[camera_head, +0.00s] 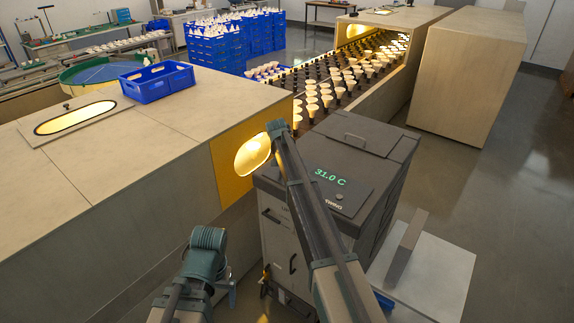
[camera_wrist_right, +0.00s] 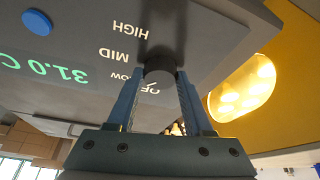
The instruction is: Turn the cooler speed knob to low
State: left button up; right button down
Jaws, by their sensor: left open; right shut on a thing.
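The cooler (camera_head: 380,160) is a dark grey cabinet with a sloped top panel and a green display reading 31.0 C. In the right wrist view its panel (camera_wrist_right: 75,50) appears upside down, with HIGH, MID, LOW and a partly covered OFF. The dark round speed knob (camera_wrist_right: 160,72) sits beside these words. My right gripper (camera_wrist_right: 158,90) is shut on the knob, one blue finger on each side. I cannot tell where the knob points. My right arm covers the knob in the head view. My left gripper (camera_head: 226,290) is open, low left of the cooler, partly hidden and empty.
A glowing oval window (camera_head: 252,155) in a yellow panel is close left of the cooler. A blue crate (camera_head: 157,82) stands on the long housing. Rows of bulbs (camera_head: 325,90) fill the conveyor behind. A pale low stand (camera_head: 430,270) is at right; open floor lies beyond.

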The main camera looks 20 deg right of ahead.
jog(key=shift+m, duration=0.3)
jog(key=shift+c, duration=1.4)
grip_release()
jog(key=p+v, duration=1.3)
jog(key=v, duration=0.1)
jog(key=shift+w+a+f+b, duration=0.1)
jog(key=shift+w+f+b, duration=0.1)
jog(key=shift+f+b, duration=0.1)
